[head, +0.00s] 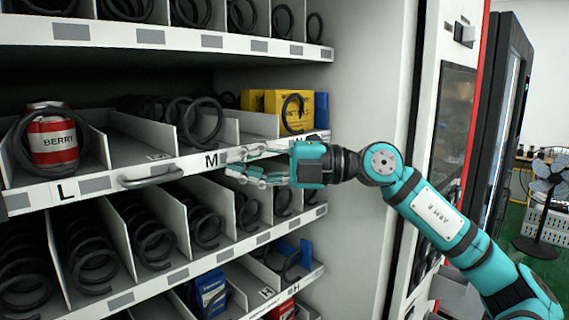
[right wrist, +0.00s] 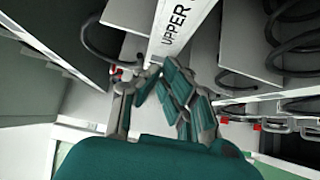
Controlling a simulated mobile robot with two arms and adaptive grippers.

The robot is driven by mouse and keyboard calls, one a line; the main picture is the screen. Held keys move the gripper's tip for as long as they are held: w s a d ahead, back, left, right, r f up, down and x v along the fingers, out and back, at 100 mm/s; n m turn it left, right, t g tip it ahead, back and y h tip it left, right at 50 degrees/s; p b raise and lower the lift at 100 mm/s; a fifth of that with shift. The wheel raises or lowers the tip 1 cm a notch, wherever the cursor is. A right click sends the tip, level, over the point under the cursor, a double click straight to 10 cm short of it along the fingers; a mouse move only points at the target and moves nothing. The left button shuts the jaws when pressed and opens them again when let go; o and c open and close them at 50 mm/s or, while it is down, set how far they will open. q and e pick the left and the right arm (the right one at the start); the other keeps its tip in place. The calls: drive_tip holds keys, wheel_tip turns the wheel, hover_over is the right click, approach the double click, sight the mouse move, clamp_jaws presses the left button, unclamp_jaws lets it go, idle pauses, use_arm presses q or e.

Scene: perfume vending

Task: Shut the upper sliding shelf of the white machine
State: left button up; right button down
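The shelf with a grey bar handle (head: 150,177) spans the middle of the machine in the head view. Its white front rail (head: 110,184) carries L and M labels. In the right wrist view, a white rail (right wrist: 183,20) reads "UPPER". My right gripper (head: 243,169) is at the rail, right of the M label, fingers pointing left and covering part of it. Its fingers also show in the right wrist view (right wrist: 157,80), tips leaning together by the rail. I cannot tell whether they touch it or are fully closed. How far out the shelf stands is unclear. My left gripper is not in view.
A red BERRY can (head: 53,139) and yellow boxes (head: 275,108) sit on this shelf among black coils. Another shelf (head: 155,37) is above, and a lower one (head: 178,277) holds blue boxes. The machine's white inner wall (head: 370,75) is at the right. A fan (head: 545,190) stands farther right.

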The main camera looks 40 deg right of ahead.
drive_tip(key=shift+s+d+f, duration=0.15)
drive_tip(key=shift+d+f, duration=0.1)
drive_tip(key=shift+d, duration=0.35)
drive_tip(key=v, duration=1.1)
drive_tip(key=shift+s+a+r, duration=0.2)
drive_tip(key=shift+a, duration=0.05)
drive_tip(key=shift+w, duration=0.1)
